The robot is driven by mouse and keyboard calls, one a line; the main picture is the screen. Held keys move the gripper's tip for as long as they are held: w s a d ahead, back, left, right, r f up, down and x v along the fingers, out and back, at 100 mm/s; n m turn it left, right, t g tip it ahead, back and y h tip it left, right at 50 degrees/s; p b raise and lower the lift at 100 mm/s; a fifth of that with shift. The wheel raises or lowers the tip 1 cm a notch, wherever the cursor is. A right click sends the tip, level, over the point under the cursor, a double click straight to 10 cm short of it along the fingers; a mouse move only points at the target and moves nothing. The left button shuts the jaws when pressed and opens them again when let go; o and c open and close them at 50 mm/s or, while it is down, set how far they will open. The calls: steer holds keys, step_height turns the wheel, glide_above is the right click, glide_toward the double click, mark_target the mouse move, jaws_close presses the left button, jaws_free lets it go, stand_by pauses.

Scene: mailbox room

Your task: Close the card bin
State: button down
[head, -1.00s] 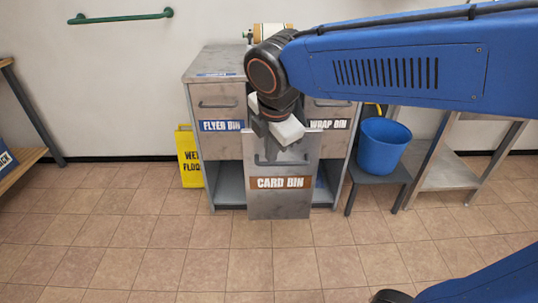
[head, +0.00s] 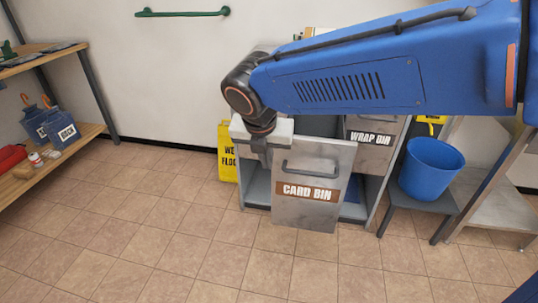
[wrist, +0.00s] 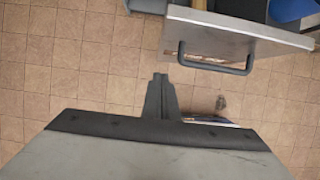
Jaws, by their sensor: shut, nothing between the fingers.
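The card bin (head: 302,208) is a grey metal drawer with a brown label and a bar handle (head: 312,166). Its front stands out from the cabinet (head: 258,187), so it is open. In the wrist view, the bin's top edge (wrist: 240,27) and handle (wrist: 215,66) show at the upper right. My gripper (head: 262,158) is at the upper left of the bin front, left of the handle. In the wrist view my gripper (wrist: 160,77) has its fingers shut with nothing between them, apart from the handle. Whether it touches the front's left edge is unclear.
The wrap bin (head: 371,138) is right of the card bin. A blue bucket (head: 431,168) on a grey stool (head: 418,204) stands to the right. A yellow floor sign (head: 227,165) is behind left. A wooden shelf (head: 75,140) is far left.

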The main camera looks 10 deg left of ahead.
steer(key=w+f, duration=0.5)
steer(key=w, duration=0.1)
steer(key=shift+w+f, duration=0.2)
steer(key=shift+f, duration=0.2)
steer(key=shift+d, duration=0.1)
